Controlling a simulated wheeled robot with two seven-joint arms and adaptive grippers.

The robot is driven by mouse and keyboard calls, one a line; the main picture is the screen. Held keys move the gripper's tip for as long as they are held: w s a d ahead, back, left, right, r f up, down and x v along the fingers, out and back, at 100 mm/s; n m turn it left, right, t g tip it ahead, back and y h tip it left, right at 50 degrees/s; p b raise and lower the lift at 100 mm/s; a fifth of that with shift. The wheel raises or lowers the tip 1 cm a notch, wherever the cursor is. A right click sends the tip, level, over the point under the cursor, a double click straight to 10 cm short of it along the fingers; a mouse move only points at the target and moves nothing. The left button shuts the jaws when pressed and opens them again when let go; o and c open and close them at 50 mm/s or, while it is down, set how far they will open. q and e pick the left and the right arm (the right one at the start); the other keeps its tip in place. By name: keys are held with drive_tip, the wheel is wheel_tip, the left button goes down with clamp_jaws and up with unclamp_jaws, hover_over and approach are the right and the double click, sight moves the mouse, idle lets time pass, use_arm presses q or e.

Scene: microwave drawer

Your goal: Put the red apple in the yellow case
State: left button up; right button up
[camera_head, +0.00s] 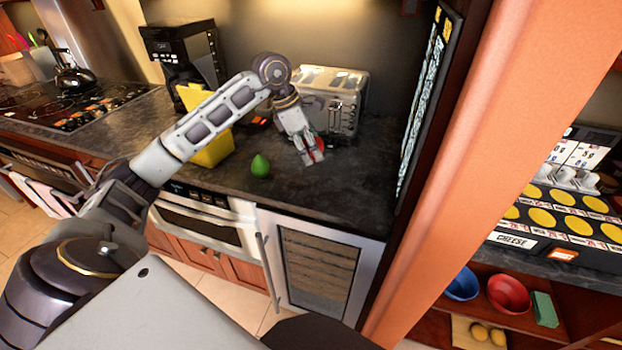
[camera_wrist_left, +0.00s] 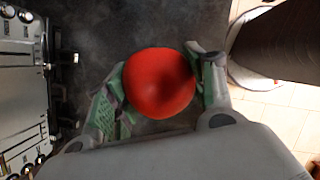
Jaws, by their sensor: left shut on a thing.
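The red apple (camera_wrist_left: 160,83) sits between the green-padded fingers of my left gripper (camera_wrist_left: 158,92) in the left wrist view. The gripper is shut on it. In the head view my left gripper (camera_head: 313,153) is at the counter in front of the toaster, and only a little red of the apple (camera_head: 320,144) shows beside the fingers. I cannot tell whether the apple touches the counter. The yellow case (camera_head: 212,150) stands on the counter to the left, partly hidden behind my left arm. My right gripper is not in view.
A green pear-like fruit (camera_head: 260,165) lies on the counter between the case and my gripper. A metal toaster (camera_head: 333,95) stands behind the gripper and a coffee maker (camera_head: 180,52) behind the case. An orange wall edge (camera_head: 470,150) bounds the right side.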

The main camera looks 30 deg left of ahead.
use_arm(q)
hover_over(315, 183)
drive_tip(key=a, duration=0.1)
drive_tip(key=shift+s+f, duration=0.2)
drive_tip(key=shift+f, duration=1.25)
drive_tip(key=shift+s+f, duration=0.2)
drive_tip(key=shift+f, duration=1.2)
drive_tip(key=shift+f, duration=1.85)
drive_tip(key=shift+f, duration=0.15)
drive_tip(key=o, duration=1.1)
drive_tip(key=v, duration=1.2)
